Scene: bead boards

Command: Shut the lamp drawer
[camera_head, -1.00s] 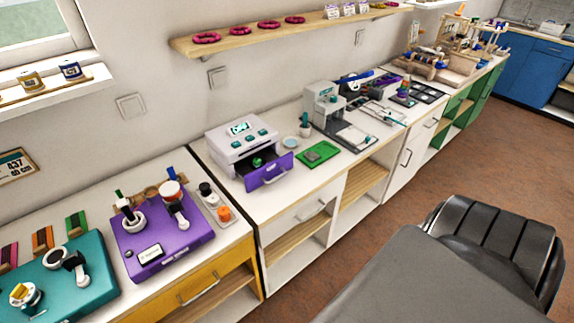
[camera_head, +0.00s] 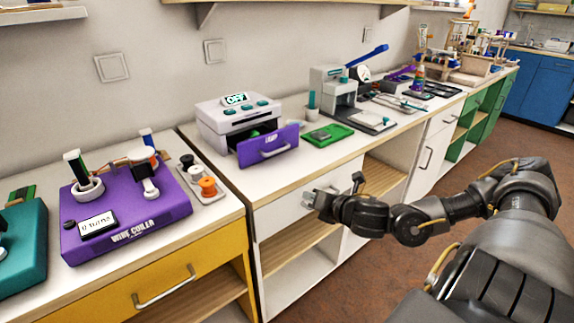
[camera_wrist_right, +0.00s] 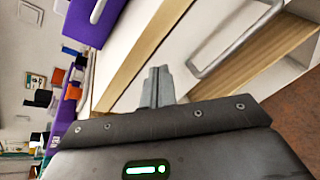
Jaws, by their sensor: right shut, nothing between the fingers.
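The lamp drawer (camera_head: 270,150) has a purple front with a white bar handle and stands out from a white box-shaped machine (camera_head: 240,115) on the counter. Its dark inside with something green shows behind the front. In the right wrist view, the purple front (camera_wrist_right: 92,22) with part of its handle is at the upper left. My right gripper (camera_head: 312,196) is shut and empty, below and to the right of the drawer, in front of the white cabinet. Its fingertips (camera_wrist_right: 157,72) show apart from the drawer front in the right wrist view. My left gripper is not in view.
A green board (camera_head: 328,134) lies right of the drawer, before a grey press (camera_head: 335,88). A purple wire coiler (camera_head: 125,205) stands to the left. The cabinet's metal handle (camera_wrist_right: 235,40) is near my right gripper. The counter edge lies between gripper and drawer.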

